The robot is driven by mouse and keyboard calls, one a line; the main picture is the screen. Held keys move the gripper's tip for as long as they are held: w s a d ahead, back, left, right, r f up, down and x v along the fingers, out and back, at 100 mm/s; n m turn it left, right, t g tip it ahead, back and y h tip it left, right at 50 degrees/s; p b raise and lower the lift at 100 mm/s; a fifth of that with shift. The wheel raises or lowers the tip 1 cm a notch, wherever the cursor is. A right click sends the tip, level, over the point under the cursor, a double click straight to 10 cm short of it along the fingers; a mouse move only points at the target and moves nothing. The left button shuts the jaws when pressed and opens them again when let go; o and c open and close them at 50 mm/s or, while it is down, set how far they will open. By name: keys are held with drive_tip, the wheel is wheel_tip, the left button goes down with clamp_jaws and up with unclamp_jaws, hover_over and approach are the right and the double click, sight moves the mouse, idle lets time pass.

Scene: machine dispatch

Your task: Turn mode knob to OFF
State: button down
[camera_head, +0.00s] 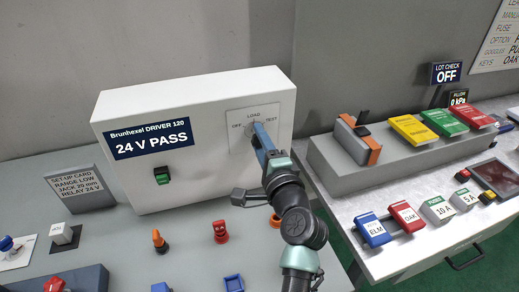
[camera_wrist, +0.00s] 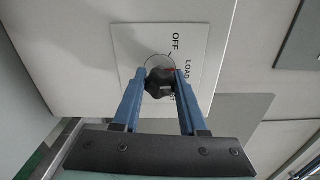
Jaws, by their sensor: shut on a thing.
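The mode knob is a small dark knob (camera_wrist: 160,82) on a light square plate (camera_head: 240,118) marked OFF, LOAD and TEST. The plate is on the front of a white machine box (camera_head: 215,165) labelled Brunhexel DRIVER 120, 24 V PASS. My gripper (camera_wrist: 162,85) has its blue fingers on both sides of the knob and is shut on it. In the head view my gripper (camera_head: 254,130) covers most of the knob. Which mark the knob points to cannot be told clearly.
A green switch (camera_head: 162,176) sits on the box front. A set-up card (camera_head: 77,188) stands left. Orange and red pieces (camera_head: 220,232) stand on the table in front. At right, a grey stand (camera_head: 340,168) holds coloured blocks, with several labelled fuses and keys before it.

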drive_tip(key=n+b, duration=0.3)
drive_tip(key=n, duration=0.1)
drive_tip(key=n+b, duration=0.2)
drive_tip(key=shift+f+b, duration=0.3)
drive_tip(key=n+b, duration=0.3)
drive_tip(key=n, duration=0.2)
drive_tip(key=shift+r+b, duration=0.15)
drive_tip(key=shift+b, duration=0.15)
drive_tip(key=shift+c, duration=2.2)
unclamp_jaws()
drive_tip(key=shift+r, duration=0.1)
drive_tip(key=shift+s, duration=0.1)
drive_tip(key=b+v, duration=0.1)
drive_tip(key=v, duration=1.2)
